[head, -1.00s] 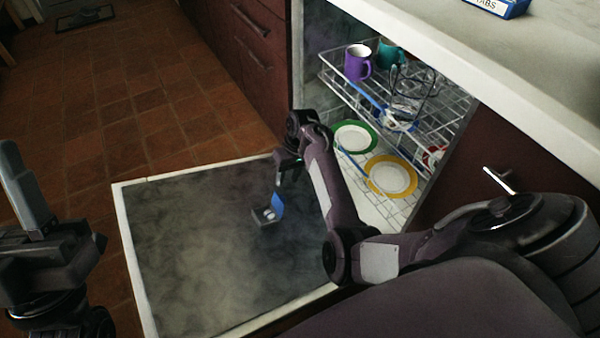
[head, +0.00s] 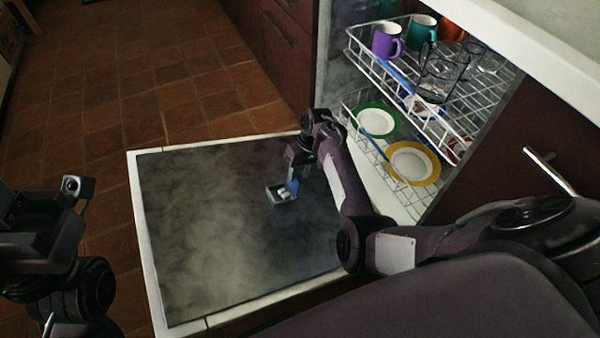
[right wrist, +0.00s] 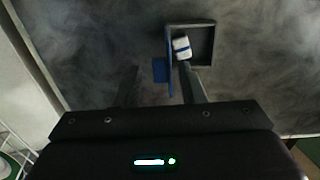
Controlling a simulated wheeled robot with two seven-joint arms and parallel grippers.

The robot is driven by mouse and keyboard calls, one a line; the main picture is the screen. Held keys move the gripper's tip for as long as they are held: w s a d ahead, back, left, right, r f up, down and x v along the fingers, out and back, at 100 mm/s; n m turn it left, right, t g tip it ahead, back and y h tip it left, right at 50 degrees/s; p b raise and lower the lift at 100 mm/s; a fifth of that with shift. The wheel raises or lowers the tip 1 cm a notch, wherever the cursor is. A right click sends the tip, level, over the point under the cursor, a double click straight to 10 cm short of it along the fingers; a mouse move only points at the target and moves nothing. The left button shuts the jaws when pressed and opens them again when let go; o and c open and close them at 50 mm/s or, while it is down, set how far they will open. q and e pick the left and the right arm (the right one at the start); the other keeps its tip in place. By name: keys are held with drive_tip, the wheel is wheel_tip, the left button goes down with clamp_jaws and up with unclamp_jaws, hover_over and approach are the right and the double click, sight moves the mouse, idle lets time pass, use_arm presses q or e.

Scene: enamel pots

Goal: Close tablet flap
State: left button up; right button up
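The tablet compartment (head: 281,202) is a small grey tray on the inner face of the lowered dishwasher door (head: 205,235). A white tablet with a blue band (right wrist: 182,46) lies in it. The blue flap (head: 294,187) stands up, open, at the compartment's edge; the right wrist view shows it nearly edge-on (right wrist: 170,62). My right gripper (head: 292,172) is just above the flap. Its two fingers are apart (right wrist: 159,70), with blue flap parts between them and one finger close beside the flap; contact is unclear. My left gripper (head: 72,190) is at the left edge, away from the door; its fingers are unclear.
The upper rack (head: 455,115) holds a purple mug (head: 387,41), a teal mug (head: 423,28) and glasses. The lower rack holds a green-rimmed plate (head: 376,121) and a yellow-rimmed plate (head: 413,163). The left part of the door is clear.

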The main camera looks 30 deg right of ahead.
clamp_jaws()
